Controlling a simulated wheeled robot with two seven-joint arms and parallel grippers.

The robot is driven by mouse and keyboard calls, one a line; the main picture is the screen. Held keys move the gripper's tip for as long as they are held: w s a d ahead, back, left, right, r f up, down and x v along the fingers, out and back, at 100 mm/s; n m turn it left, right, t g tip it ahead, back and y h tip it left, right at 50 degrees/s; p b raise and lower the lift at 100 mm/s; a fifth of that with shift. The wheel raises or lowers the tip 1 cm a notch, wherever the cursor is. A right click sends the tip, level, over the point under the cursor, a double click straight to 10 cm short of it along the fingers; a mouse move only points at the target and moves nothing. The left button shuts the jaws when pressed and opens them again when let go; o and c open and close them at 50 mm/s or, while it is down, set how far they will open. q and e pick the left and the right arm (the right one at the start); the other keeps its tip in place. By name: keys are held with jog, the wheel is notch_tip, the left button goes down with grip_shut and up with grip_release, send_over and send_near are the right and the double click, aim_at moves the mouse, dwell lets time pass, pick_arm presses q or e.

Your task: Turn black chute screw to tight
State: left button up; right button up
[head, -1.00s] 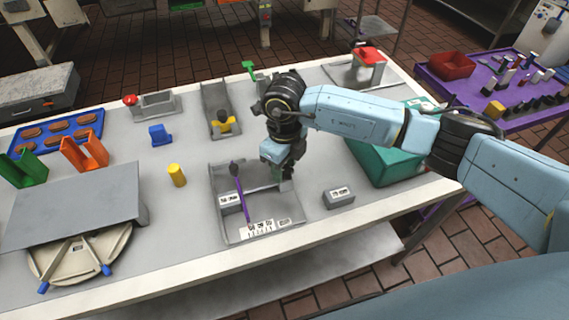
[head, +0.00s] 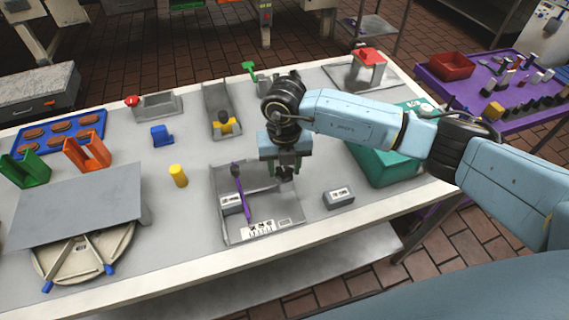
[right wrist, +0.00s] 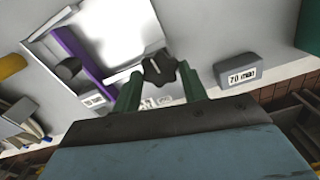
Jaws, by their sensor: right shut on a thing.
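The black chute screw (right wrist: 158,68) is a star-shaped black knob with a pale line on its face. In the right wrist view it sits between the green fingers of my right gripper (right wrist: 160,84), which is shut on it. In the head view my right gripper (head: 285,172) points down at the right side of the grey chute (head: 262,206), and the screw is mostly hidden by the fingers. The chute carries a purple lever (head: 242,200) with a black knob and a label strip with numbers. My left gripper is not in view.
A grey labelled block (head: 338,198) stands right of the chute. A teal box (head: 385,165) is behind it, under my right arm. A yellow cylinder (head: 178,175) stands left of the chute. A grey sloped plate (head: 75,205) covers a round tray farther left.

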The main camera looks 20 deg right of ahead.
aim_at(284, 172)
jog(key=shift+m, duration=0.5)
jog(key=o, duration=1)
jog(key=shift+c, duration=0.2)
notch_tip(284, 172, up, 13)
jog(key=shift+r, duration=0.2)
jog(key=shift+a, duration=0.1)
